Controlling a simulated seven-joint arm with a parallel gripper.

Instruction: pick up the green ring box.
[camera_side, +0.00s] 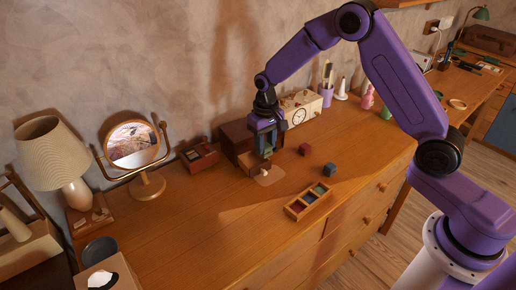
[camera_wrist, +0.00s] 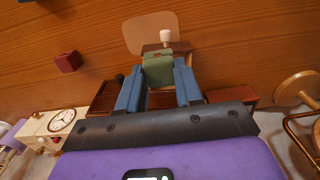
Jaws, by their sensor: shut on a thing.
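The green ring box (camera_wrist: 158,72) is between the two blue fingers of my gripper (camera_wrist: 160,80) in the wrist view, touched on both sides. My gripper is shut on it. In the side view my gripper (camera_side: 266,148) points down over the dresser top, beside a dark brown box; the green box is mostly hidden there by the fingers. Past the fingertips in the wrist view lies a pale mat (camera_wrist: 146,24), with a small brown piece with a white knob (camera_wrist: 165,36) near its edge. I cannot tell how high the green box is above the dresser.
A dark brown box (camera_side: 237,134) and a clock (camera_side: 300,112) stand close to my gripper. A mirror (camera_side: 133,147) stands left.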

